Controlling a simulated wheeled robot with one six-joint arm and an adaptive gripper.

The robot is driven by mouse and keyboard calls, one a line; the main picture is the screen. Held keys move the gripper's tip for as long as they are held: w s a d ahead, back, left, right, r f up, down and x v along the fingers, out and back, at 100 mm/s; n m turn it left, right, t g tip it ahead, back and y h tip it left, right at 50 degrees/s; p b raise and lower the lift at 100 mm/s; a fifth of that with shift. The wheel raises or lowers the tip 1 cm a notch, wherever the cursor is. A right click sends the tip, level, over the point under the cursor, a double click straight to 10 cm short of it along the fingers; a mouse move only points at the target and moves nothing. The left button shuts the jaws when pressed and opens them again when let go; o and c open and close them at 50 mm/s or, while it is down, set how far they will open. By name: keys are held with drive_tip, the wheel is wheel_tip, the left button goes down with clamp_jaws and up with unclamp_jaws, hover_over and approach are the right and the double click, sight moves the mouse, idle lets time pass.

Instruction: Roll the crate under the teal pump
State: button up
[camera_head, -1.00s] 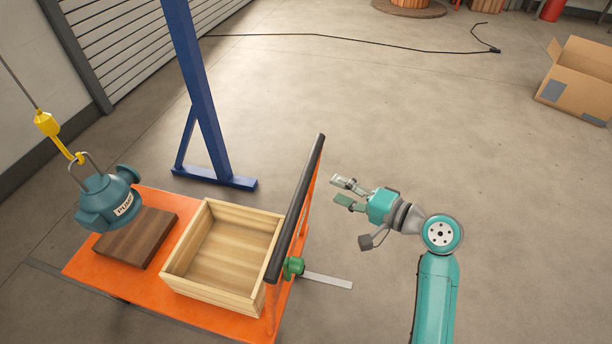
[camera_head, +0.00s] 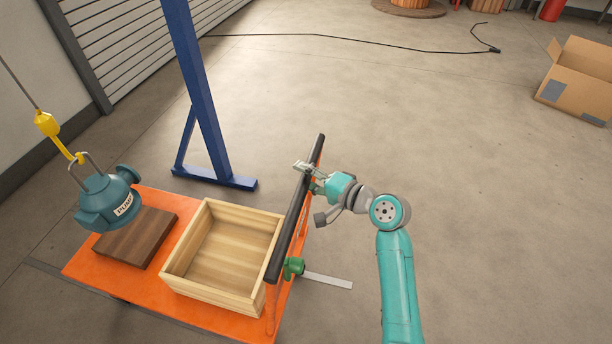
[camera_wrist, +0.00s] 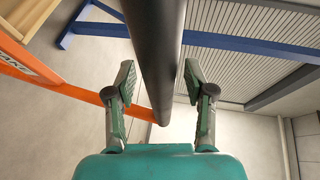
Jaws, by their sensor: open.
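The wooden crate (camera_head: 225,252) is open-topped and empty. It sits on the orange cart (camera_head: 110,279), beside a dark wooden block (camera_head: 137,238). The teal pump (camera_head: 108,201) hangs from a yellow hook over the block at the cart's left end. The cart's black push handle (camera_head: 296,212) stands at its right end. My gripper (camera_head: 308,169) is at the far part of the handle. In the wrist view, the handle (camera_wrist: 155,50) runs between the open fingers (camera_wrist: 158,80), with a gap on both sides.
A green knob (camera_head: 293,267) with a flat grey bar (camera_head: 328,281) sits below the handle. A blue gantry post (camera_head: 205,120) stands behind the cart. A cardboard box (camera_head: 578,80) lies far right. A black cable (camera_head: 350,41) crosses the floor at the back.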

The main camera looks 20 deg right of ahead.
clamp_jaws()
